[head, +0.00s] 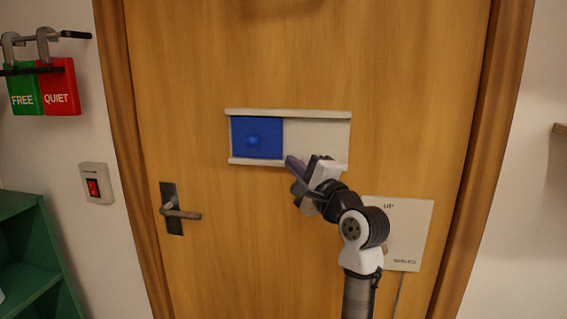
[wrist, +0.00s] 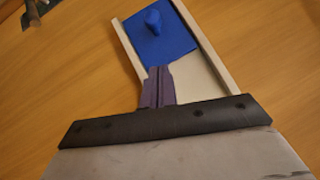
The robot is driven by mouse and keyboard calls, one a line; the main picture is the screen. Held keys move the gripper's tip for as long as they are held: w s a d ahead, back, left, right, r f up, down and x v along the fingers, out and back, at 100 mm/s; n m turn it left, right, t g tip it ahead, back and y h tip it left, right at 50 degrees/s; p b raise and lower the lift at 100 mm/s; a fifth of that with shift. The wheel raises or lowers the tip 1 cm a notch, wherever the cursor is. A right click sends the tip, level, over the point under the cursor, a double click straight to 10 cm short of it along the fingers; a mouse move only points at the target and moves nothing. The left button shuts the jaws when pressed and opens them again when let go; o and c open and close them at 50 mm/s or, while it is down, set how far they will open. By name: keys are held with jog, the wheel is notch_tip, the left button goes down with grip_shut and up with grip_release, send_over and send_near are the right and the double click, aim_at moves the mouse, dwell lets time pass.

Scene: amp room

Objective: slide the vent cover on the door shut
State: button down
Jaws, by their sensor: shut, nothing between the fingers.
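The vent cover is a blue panel (head: 243,146) with a small blue knob (head: 254,140). It sits at the left end of a pale frame (head: 320,114) with top and bottom rails on the wooden door. The right part of the frame shows a plain pale panel (head: 315,134). My gripper (head: 289,162) is shut and empty, just right of the blue panel near the lower rail. In the wrist view the shut fingers (wrist: 158,72) point at the blue cover (wrist: 165,42), with its knob (wrist: 153,18) beyond them. I cannot tell if they touch anything.
A door handle (head: 180,214) is at the lower left of the door. A white sign (head: 412,235) hangs at the lower right, partly behind my arm. A red switch (head: 94,188), FREE and QUIET tags (head: 60,88) and a green shelf (head: 22,230) are on the left.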

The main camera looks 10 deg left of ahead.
jog(key=shift+b+v, duration=0.65)
jog(key=shift+v, duration=2.1)
jog(key=shift+a+f, duration=0.1)
